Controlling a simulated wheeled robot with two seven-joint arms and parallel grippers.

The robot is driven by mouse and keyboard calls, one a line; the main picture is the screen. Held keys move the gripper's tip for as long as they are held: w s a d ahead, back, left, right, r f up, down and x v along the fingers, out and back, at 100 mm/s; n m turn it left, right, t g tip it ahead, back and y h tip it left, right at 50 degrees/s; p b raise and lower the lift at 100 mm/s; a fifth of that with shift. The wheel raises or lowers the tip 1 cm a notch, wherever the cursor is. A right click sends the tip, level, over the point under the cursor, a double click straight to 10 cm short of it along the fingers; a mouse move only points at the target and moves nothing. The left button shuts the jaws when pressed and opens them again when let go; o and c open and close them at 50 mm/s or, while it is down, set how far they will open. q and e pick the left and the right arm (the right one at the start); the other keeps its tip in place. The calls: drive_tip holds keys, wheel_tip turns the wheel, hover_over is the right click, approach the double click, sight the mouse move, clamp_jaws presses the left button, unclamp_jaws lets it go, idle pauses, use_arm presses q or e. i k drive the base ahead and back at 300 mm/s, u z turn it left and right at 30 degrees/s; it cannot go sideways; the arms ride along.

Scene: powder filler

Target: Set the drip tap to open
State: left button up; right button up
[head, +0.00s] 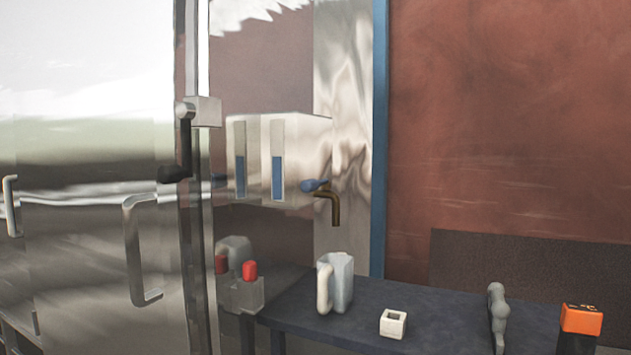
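The drip tap (335,210) is a brass-brown spout that bends downward, with a blue handle (315,185) at its top. It projects from the right side of a pale metal box (258,140) with two blue level strips in its front. The handle points left, roughly level; I cannot tell from this whether the tap is open or shut. Neither of my grippers shows in the head view.
A pale jug (342,280) and a small white square block (393,323) stand on a dark table (300,310) below the tap. A metal door with a handle (135,250) fills the left.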

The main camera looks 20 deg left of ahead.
sight(309, 185)
drive_tip(key=k, duration=0.15)
drive_tip(key=u, duration=1.9)
drive_tip(key=i, duration=0.15)
drive_tip(key=z, duration=1.05)
